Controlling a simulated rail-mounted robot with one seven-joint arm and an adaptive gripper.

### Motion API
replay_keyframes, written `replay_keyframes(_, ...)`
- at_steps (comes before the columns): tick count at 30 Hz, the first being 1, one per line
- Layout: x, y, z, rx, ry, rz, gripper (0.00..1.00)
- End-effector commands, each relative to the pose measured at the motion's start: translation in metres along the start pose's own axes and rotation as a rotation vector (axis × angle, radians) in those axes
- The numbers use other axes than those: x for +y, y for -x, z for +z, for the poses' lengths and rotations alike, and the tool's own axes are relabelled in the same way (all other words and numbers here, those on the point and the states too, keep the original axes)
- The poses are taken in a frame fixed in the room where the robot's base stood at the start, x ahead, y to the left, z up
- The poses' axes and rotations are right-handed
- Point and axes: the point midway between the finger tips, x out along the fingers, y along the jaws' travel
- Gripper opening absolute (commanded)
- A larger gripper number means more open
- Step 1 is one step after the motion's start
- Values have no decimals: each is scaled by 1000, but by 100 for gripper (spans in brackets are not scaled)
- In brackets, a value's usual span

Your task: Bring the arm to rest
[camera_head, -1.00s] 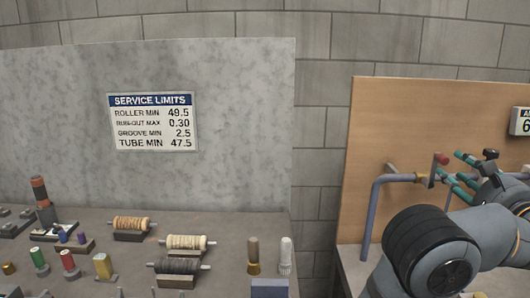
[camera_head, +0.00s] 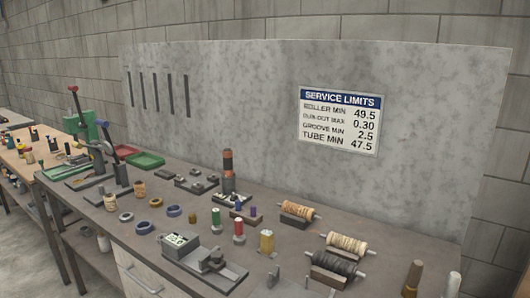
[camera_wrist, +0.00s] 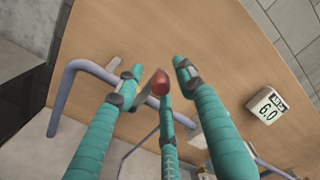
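My gripper (camera_wrist: 157,72) shows only in the wrist view. Its teal fingers are spread apart, with nothing held between them. A red knob (camera_wrist: 160,84) on a grey fitting appears between the fingertips, and the fingers do not close on it. How far it lies from the fingertips is hard to tell. Behind it are a bent blue-grey pipe (camera_wrist: 62,92) and a wooden panel (camera_wrist: 225,50). My arm is out of the head view.
In the head view, a long workbench (camera_head: 330,220) carries rollers, several coloured cylinders and rings, a green press (camera_head: 90,128) and trays. A service limits sign (camera_head: 340,120) hangs on a grey backboard (camera_head: 430,100). The wrist view shows a small 6.0 sign (camera_wrist: 267,108) on the wooden panel.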

Motion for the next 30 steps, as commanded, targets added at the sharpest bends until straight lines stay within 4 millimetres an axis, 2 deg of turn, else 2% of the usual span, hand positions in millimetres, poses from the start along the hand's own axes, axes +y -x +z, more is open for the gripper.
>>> replay_keyframes(8,0,26,-1,4,9,0,38)
replay_keyframes(22,0,122,-1,7,8,-1,38)
replay_keyframes(24,1,100,3,-7,11,2,38)
replay_keyframes(30,1,56,2,-6,11,2,38)
